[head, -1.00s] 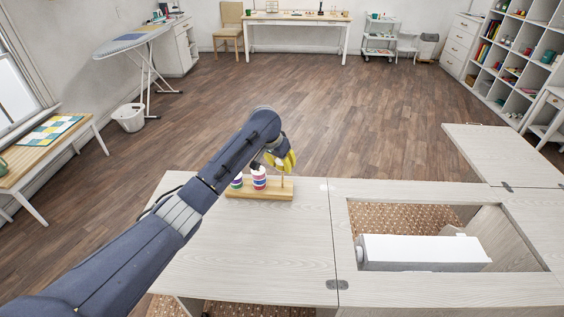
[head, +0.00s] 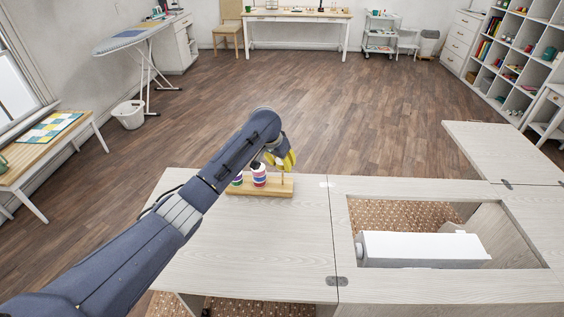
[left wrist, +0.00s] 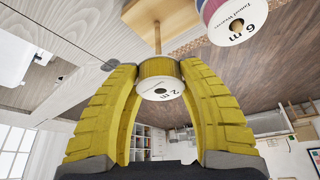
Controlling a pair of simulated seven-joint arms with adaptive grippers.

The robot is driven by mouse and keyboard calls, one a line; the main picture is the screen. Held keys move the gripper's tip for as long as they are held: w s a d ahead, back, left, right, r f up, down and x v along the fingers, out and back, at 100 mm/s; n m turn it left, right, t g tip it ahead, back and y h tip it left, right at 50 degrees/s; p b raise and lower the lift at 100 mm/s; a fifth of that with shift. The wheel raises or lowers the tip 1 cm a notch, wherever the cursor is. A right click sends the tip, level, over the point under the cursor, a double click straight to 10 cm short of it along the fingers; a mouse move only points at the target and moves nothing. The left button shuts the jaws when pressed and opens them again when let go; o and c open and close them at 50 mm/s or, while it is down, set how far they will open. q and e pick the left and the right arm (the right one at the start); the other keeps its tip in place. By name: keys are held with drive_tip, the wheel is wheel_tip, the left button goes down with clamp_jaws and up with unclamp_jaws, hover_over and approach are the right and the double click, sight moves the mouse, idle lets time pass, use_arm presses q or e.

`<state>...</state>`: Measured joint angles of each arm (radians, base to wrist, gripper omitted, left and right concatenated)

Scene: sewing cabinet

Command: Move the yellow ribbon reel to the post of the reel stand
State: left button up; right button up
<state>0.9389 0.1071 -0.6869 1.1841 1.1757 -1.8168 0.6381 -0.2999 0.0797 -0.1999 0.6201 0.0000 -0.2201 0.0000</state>
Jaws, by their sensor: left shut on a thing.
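My left gripper (head: 282,161) is over the right end of the wooden reel stand (head: 262,192). In the left wrist view, its yellow fingers (left wrist: 160,76) are shut on the yellow ribbon reel (left wrist: 158,68), with a white end marked "2 m" (left wrist: 161,89) facing the camera. The bare wooden post (left wrist: 157,38) rises from the stand and meets the reel's far side in that view; whether it enters the reel's hole is hidden. In the head view the reel is hard to tell from the yellow fingers. My right gripper is not in view.
A pink-and-white reel (head: 259,175) and a purple-green reel (head: 237,179) stand on the left part of the stand, close to my gripper. The pale cabinet top (head: 265,245) in front is clear. A white machine (head: 424,250) sits in the opening at right.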

use_arm(q)
drive_tip(key=shift+f, duration=1.25)
drive_tip(key=o, duration=1.1)
drive_tip(key=shift+c, duration=0.2)
drive_tip(key=v, duration=1.2)
